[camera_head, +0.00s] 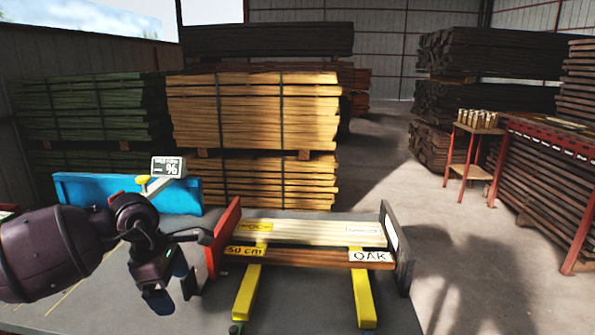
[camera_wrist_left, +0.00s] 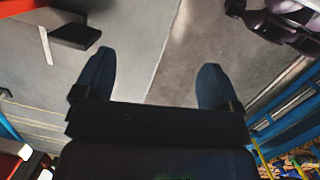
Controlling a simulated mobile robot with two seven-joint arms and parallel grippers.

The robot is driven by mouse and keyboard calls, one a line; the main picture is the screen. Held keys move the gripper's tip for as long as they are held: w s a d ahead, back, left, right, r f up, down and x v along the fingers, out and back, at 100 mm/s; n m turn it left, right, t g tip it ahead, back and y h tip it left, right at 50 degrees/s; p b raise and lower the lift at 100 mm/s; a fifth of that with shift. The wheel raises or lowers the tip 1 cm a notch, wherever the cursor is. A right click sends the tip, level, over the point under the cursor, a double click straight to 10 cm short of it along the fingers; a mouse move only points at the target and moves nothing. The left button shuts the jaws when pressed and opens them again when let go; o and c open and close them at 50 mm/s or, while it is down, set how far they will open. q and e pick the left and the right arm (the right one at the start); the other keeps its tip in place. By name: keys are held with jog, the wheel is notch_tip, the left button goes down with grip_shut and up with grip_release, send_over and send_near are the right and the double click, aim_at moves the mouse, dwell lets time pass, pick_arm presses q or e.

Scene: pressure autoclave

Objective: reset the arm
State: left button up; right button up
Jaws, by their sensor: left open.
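My left gripper (camera_head: 174,290) hangs at the lower left over the grey bench, left of the red end plate (camera_head: 222,240) of a board rack. It is open with its fingers pointing down. In the left wrist view the two dark fingers (camera_wrist_left: 155,78) stand wide apart with nothing between them, over grey surface. My right gripper is not seen in the head view. A dark purple part (camera_wrist_left: 288,25) shows at the top right of the wrist view; I cannot tell what it is.
The rack has yellow rails (camera_head: 362,290), a dark end plate (camera_head: 397,250), pale boards and a brown board labelled OAK (camera_head: 310,257). A blue tray (camera_head: 92,189) and a moisture meter (camera_head: 168,167) stand behind my arm. Lumber stacks (camera_head: 253,110) stand beyond.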

pick_arm(q)
jog(key=d+r+n+t+h, duration=0.7)
jog(key=d+r+n+h, duration=0.5)
jog(key=d+n+h, duration=0.45)
jog(key=s+a+f+n+t+y+p, duration=0.1)
jog(key=s+a+f+n+t+y, duration=0.15)
jog(key=a+f+n+y, duration=0.4)
jog(key=s+a+f+n+t+y, duration=0.25)
jog(key=f+n, duration=0.45)
jog(key=n, duration=0.5)
jog(key=s+a+f+n+t+y+p, duration=0.1)
jog(key=a+f+n+t+y, duration=0.4)
jog(key=n, duration=0.4)
jog(key=s+a+f+n+g+y, duration=0.2)
jog(key=s+f+n+g, duration=0.1)
jog(key=s+f, duration=0.6)
jog(key=s+a+f+n+g+y, duration=0.2)
jog(key=s+f+n, duration=0.3)
jog(key=s+f, duration=0.4)
jog(key=s+a+g, duration=0.1)
jog(key=s, duration=0.5)
jog(key=shift+a+f+g+y, duration=0.2)
jog(key=shift+a+g+y, duration=0.05)
jog(key=shift+g+y, duration=0.15)
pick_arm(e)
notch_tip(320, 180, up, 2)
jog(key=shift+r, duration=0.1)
